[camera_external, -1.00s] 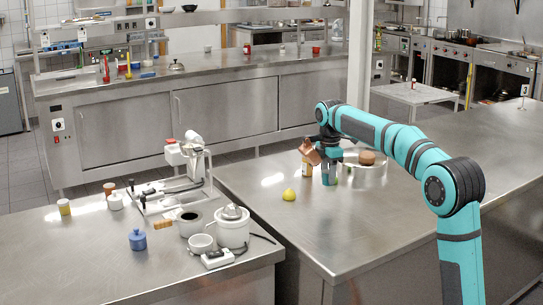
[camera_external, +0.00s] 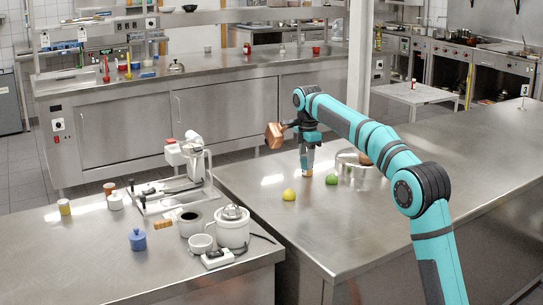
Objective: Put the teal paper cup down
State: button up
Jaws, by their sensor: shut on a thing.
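My gripper (camera_external: 308,147) points down above the far left part of the right-hand steel counter, below the dark wrist. It is shut on the teal paper cup (camera_external: 309,156), which is small and hard to tell apart from the teal wrist above it. The cup appears upright and raised, in front of a small tan-and-pale bottle (camera_external: 306,172) that it partly hides. I cannot tell whether the cup touches the bottle. A copper-coloured block (camera_external: 274,135) sticks out to the left of my wrist and moves with it.
A yellow lemon (camera_external: 289,195) and a green lime (camera_external: 332,179) lie close by on the counter (camera_external: 400,220). A metal pot (camera_external: 350,172) stands to the right, partly behind my arm. The counter's front and right are clear.

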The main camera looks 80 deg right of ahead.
jog(key=shift+n, duration=0.7)
jog(key=w+d+f, duration=0.1)
jog(key=w, duration=0.3)
jog(key=w+d+f, duration=0.1)
jog(key=w+f, duration=0.1)
jog(key=w, duration=0.3)
jog(key=w+d+f, duration=0.2)
jog(key=w, duration=0.3)
jog(key=shift+w+f, duration=0.1)
jog(key=shift+f, duration=0.15)
jog(key=shift+w+d+f, duration=0.1)
jog(key=shift+w+f, duration=0.1)
jog(key=shift+f, duration=1.4)
jog(key=shift+f, duration=0.1)
jog(key=o, duration=1)
jog(key=shift+r, duration=2.1)
